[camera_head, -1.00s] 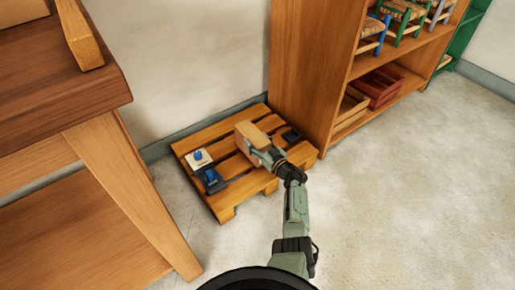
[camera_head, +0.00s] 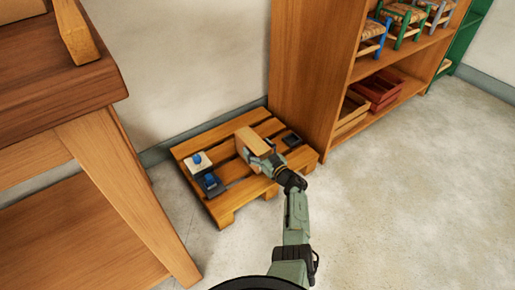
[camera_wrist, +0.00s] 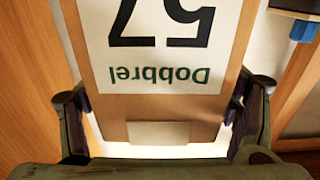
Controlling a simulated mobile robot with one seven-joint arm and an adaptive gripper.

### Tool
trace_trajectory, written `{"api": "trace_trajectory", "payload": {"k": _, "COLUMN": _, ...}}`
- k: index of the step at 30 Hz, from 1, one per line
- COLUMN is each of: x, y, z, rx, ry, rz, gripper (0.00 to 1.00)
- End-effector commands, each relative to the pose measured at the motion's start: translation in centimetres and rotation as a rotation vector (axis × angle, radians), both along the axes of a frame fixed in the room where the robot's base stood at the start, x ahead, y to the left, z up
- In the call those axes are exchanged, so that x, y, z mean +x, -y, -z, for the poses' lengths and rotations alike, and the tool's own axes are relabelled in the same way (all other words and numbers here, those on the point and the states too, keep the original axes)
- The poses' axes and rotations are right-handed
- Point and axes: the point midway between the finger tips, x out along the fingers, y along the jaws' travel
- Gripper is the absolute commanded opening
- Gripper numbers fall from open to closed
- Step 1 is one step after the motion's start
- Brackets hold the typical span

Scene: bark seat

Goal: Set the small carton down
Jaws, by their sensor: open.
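The small carton (camera_head: 247,140) is a brown box standing on the slatted wooden pallet (camera_head: 226,207), near its middle. In the wrist view the carton (camera_wrist: 165,105) fills the space ahead, with a white label reading "57 Dobbrel" upside down. My gripper (camera_head: 266,156) is at the carton's near side. In the wrist view its two fingers (camera_wrist: 160,104) are spread on either side of the carton, with narrow gaps showing between them and its sides. The carton's underside is hidden.
On the pallet are a white block with a blue top (camera_head: 198,160), a dark blue item (camera_head: 211,184) and a dark flat item (camera_head: 291,139). A wooden shelf (camera_head: 305,80) stands close behind right; a table (camera_head: 120,170) stands left. Floor at right is clear.

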Motion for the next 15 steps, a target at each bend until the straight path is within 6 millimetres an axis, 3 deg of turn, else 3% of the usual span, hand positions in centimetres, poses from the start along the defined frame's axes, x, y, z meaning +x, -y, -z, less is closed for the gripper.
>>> {"api": "trace_trajectory", "payload": {"k": 8, "x": -0.4, "y": 0.4, "z": -0.6, "rx": 0.001, "ry": -0.002, "rz": 0.002, "gripper": 0.81}}
{"api": "trace_trajectory", "payload": {"k": 15, "x": -4.1, "y": 3.1, "z": -1.0, "rx": 0.003, "ry": -0.005, "rz": 0.006, "gripper": 0.81}}
